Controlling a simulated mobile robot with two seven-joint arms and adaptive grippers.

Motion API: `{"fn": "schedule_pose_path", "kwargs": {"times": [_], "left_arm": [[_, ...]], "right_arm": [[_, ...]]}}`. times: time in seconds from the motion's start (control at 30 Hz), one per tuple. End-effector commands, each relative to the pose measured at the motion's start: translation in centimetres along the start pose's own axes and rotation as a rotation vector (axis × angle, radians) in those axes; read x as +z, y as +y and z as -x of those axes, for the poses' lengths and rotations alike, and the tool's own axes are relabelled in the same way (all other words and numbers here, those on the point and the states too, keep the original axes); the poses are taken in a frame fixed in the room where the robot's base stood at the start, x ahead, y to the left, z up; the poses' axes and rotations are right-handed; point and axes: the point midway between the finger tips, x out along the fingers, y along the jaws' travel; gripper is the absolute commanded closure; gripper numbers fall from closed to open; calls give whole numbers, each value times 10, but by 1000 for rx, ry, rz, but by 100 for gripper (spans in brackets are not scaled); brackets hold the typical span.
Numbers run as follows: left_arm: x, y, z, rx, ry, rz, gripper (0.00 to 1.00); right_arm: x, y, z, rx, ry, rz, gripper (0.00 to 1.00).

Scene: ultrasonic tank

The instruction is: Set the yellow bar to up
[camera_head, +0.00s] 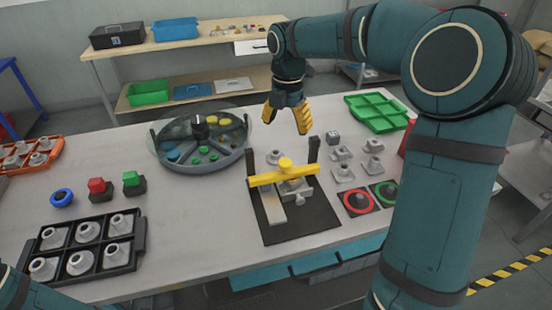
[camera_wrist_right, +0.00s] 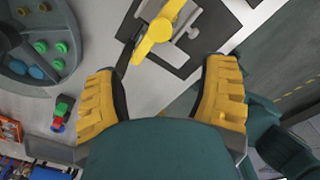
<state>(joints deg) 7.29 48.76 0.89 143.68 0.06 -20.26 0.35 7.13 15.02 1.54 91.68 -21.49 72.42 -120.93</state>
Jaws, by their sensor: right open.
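The yellow bar (camera_head: 284,175) lies low across a clamp-like fixture on a black base plate (camera_head: 302,222), in the middle of the table. It has a round yellow knob on it and runs between two dark uprights. My right gripper (camera_head: 287,118) is open and empty, above and behind the bar, fingers pointing down. In the right wrist view the yellow bar (camera_wrist_right: 159,29) shows at the top, beyond the two spread fingers (camera_wrist_right: 165,95), and nothing is between them. My left gripper is not in view; only a bit of my left arm shows at the lower left corner.
A round divided tray (camera_head: 158,150) stands left of the fixture. Grey metal parts (camera_head: 343,172) and red and green ring pads (camera_head: 357,201) are to its right. A green tray (camera_head: 376,112) is at the back right. A black holder (camera_head: 60,245) with grey parts is front left.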

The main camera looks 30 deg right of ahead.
Motion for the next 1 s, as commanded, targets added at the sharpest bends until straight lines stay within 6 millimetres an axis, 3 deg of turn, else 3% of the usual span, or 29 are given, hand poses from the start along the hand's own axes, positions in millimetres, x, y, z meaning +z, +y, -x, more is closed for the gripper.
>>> {"fn": "schedule_pose_path", "kwargs": {"times": [0.6,0.8,1.0], "left_arm": [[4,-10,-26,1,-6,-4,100],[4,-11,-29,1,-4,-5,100],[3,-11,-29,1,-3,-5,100]], "right_arm": [[-1,0,-113,-2,3,-3,28],[-1,0,-129,0,2,-3,28],[0,0,-131,1,1,-3,28]]}}
